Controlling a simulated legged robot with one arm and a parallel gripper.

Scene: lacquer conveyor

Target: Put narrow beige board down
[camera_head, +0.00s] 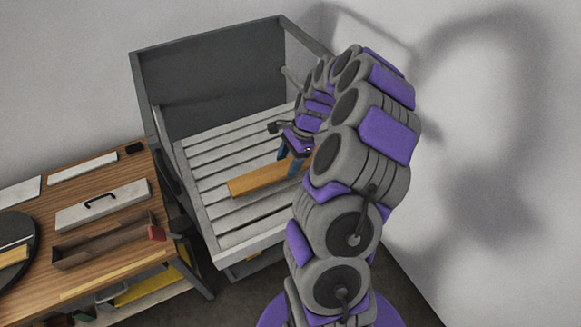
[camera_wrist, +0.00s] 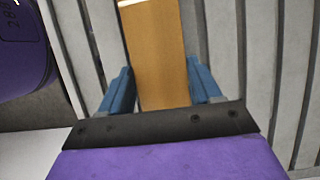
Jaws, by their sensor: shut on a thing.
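The narrow beige board (camera_head: 257,181) looks orange-tan and lies across the view over the slatted bed of a grey bin-like stand. My gripper (camera_head: 291,163) is shut on it, with the blue fingers on either side. In the wrist view the board (camera_wrist: 155,55) runs away from my gripper (camera_wrist: 160,88) between the two blue fingers. The slats lie beneath it. I cannot tell whether the board touches the slats. Its right end is hidden behind my arm in the head view.
The slatted grey stand (camera_head: 215,168) has a dark back panel (camera_head: 215,80). At left is a wooden table (camera_head: 30,235) with a handled white box (camera_head: 103,205), a brown open tray (camera_head: 105,243) and a dark round disc (camera_head: 12,232). The slats in front of the board are clear.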

